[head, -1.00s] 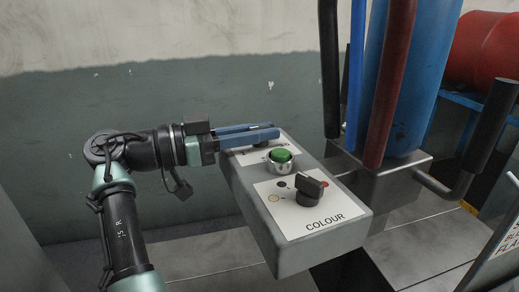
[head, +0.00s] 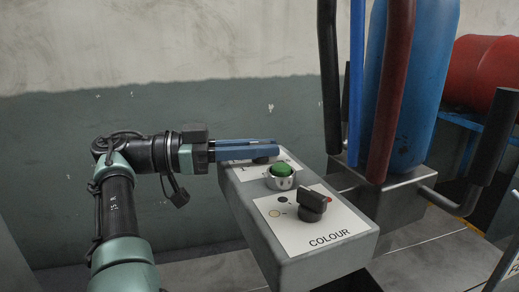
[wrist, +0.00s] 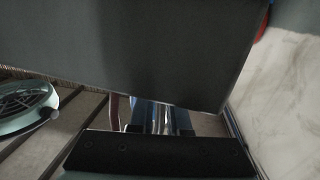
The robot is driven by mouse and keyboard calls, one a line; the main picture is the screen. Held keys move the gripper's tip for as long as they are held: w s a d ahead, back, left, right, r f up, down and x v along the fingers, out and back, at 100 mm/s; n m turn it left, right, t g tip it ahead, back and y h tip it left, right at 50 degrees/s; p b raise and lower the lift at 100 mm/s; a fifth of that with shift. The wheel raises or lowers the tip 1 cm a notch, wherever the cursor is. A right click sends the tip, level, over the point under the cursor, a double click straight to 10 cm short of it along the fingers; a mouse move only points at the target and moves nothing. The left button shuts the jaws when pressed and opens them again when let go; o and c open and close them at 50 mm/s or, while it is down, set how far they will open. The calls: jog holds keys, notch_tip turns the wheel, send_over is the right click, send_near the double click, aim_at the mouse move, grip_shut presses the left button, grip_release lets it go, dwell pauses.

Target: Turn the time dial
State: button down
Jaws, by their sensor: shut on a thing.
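A grey control box (head: 255,238) carries a time dial (head: 262,160) at its far end, seen in the head view as a small dark piece under my fingers. Most of the dial and its label are hidden by the fingers. My gripper (head: 276,149), with long blue fingers, reaches level from the left over that end and is shut on the dial. In the wrist view a large grey surface fills the upper middle, the finger parts (wrist: 163,120) show below it, and the dial cannot be made out.
A green push button (head: 282,170) stands close in front of the fingers. A black colour knob (head: 312,205) sits nearer on the same box. Behind to the right are a blue cylinder (head: 412,90), a dark red pipe (head: 390,95) and a red drum (head: 485,72).

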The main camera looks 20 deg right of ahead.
aim_at(259, 142)
dwell(0.6)
jog(key=c, duration=0.9)
grip_release()
notch_tip(259, 142, up, 10)
jog(key=p, duration=0.4)
jog(key=shift+p, duration=0.35)
